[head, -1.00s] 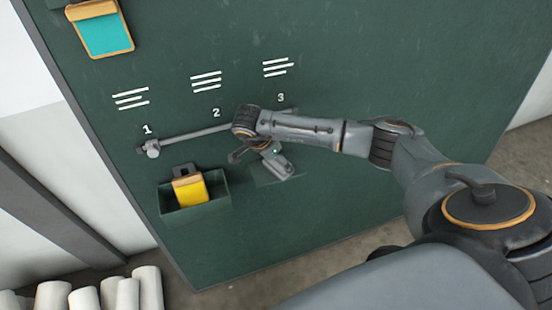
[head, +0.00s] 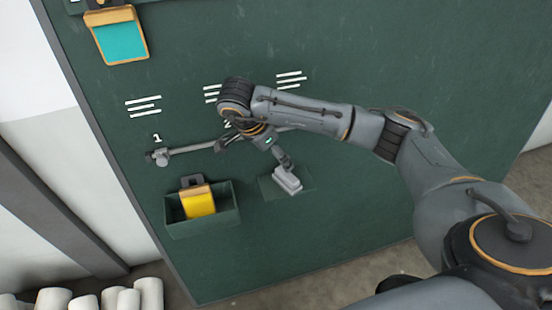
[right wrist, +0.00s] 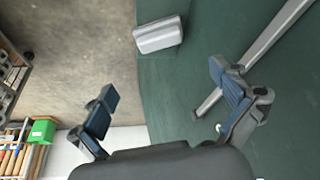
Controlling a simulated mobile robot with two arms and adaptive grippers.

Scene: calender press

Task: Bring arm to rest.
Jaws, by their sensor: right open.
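My right arm reaches in from the right in the head view, in front of a dark green panel (head: 370,220). Its gripper (head: 228,143) is near a long grey bar (head: 190,150), partly hidden behind my wrist. In the right wrist view the gripper (right wrist: 168,95) is open, with nothing between its fingers. The bar (right wrist: 280,32) passes beyond the right finger; I cannot tell whether they touch. A pale grey block (head: 287,181) sits lower right of the gripper on the panel; a grey block also shows in the right wrist view (right wrist: 158,35), apart from the fingers. My left gripper is not in view.
A green bin (head: 203,228) holding a yellow item (head: 199,202) is on the panel at lower left. A teal clipboard-like piece (head: 121,41) hangs at upper left. White rolls (head: 148,295) stand on the floor at bottom left. The panel's lower right is clear.

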